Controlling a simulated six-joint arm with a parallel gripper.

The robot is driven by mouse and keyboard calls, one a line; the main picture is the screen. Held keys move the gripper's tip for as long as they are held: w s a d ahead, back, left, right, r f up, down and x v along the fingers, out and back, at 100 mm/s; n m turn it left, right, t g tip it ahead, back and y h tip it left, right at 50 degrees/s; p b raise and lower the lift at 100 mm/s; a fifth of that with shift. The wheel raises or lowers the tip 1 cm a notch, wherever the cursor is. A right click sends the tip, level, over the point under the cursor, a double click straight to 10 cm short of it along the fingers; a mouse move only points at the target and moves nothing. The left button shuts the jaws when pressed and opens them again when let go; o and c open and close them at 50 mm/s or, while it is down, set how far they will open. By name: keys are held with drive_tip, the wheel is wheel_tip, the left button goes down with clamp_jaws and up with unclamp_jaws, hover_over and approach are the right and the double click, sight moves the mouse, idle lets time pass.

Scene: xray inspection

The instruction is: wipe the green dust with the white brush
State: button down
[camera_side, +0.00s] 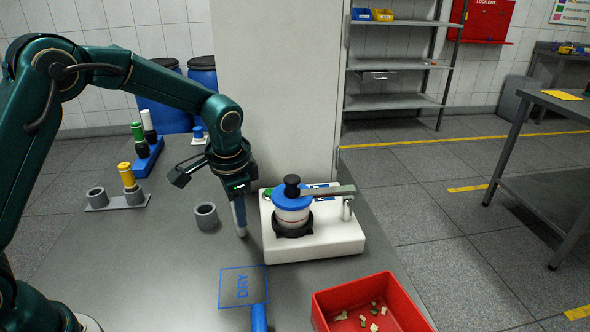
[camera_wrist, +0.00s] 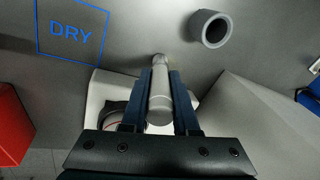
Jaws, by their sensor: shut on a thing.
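My gripper (camera_side: 240,228) points down beside the white machine, shut on a light grey rod (camera_wrist: 160,95) that shows between its fingers in the wrist view. The rod's far end extends past the fingers. A white-topped piece with a black lower part (camera_side: 148,120) stands upright in a blue rack at the left; it may be the white brush, but I cannot be sure. A small green patch (camera_side: 267,191) shows at the back left of the white machine (camera_side: 335,240); I cannot tell whether it is dust.
A grey ring holder (camera_side: 206,216) stands left of my gripper. Green (camera_side: 138,132) and yellow (camera_side: 127,175) topped pieces stand farther left. A blue DRY square (camera_side: 243,287) and a red tray (camera_side: 372,300) with pale scraps lie in front. The table's left middle is clear.

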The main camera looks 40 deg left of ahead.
drive_tip(key=shift+s+d, duration=0.1)
drive_tip(key=shift+s+d, duration=0.7)
drive_tip(key=shift+s, duration=0.1)
drive_tip(key=shift+s+d, duration=0.1)
drive_tip(key=shift+s+d, duration=0.65)
drive_tip(key=shift+d, duration=0.05)
drive_tip(key=shift+w+a, duration=0.15)
drive_tip(key=shift+w+a, duration=0.7)
drive_tip(key=shift+w, duration=0.05)
drive_tip(key=shift+w+a, duration=0.1)
drive_tip(key=shift+w, duration=0.05)
drive_tip(key=shift+w+a, duration=0.6)
drive_tip(key=shift+a, duration=0.05)
